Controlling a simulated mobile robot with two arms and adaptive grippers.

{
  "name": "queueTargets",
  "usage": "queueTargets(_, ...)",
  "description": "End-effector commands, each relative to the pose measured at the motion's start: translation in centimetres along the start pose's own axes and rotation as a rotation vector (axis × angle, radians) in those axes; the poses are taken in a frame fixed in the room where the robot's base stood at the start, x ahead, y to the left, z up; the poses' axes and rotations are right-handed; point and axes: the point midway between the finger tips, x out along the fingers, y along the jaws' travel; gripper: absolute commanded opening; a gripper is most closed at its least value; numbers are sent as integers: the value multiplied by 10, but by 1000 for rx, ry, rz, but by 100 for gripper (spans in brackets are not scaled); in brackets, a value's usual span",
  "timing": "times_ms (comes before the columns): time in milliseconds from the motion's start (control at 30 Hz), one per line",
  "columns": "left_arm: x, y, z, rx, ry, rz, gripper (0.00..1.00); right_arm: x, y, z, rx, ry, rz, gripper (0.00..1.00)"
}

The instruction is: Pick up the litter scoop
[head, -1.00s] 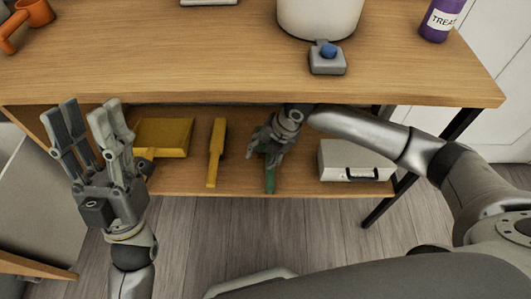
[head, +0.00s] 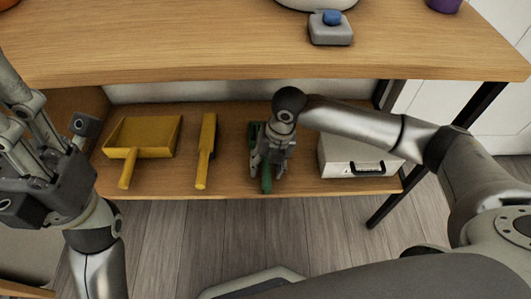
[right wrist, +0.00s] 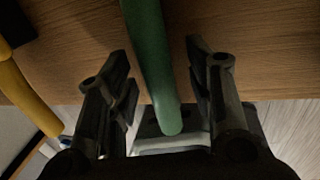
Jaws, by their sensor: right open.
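The green litter scoop (head: 253,135) lies on the lower shelf, its handle toward the shelf's front edge. My right gripper (head: 267,175) is over the handle and hides part of the scoop. In the right wrist view, the green handle (right wrist: 153,65) runs between the two open fingers of my right gripper (right wrist: 165,85), with gaps on both sides. My left gripper (head: 35,120) is at the left side of the head view, raised, with its fingers spread and nothing between them.
On the same shelf are a yellow dustpan (head: 145,135), a yellow brush (head: 206,150) and a white box with a dark handle (head: 350,160). The wooden tabletop (head: 180,45) overhangs the shelf. A grey block with a blue knob (head: 330,28) stands on top.

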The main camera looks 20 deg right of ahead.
Motion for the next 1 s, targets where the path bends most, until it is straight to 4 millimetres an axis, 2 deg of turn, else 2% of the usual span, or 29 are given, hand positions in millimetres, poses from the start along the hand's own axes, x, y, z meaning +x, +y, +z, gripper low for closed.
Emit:
queueTargets(100, 1, 0, -1, 2, 15, 5, 40, 8, 0, 0, 0, -1, 1, 48)
queueTargets(367, 3, 0, -1, 2, 16, 6, 40, 8, 0, 0, 0, -2, 0, 48)
queueTargets(733, 3, 1, -1, 2, 16, 7, 40, 8, 0, 0, 0, -1, 0, 2)
queueTargets(1000, 4, 1, -1, 1, 16, 7, 40, 7, 0, 0, 0, -2, 1, 1)
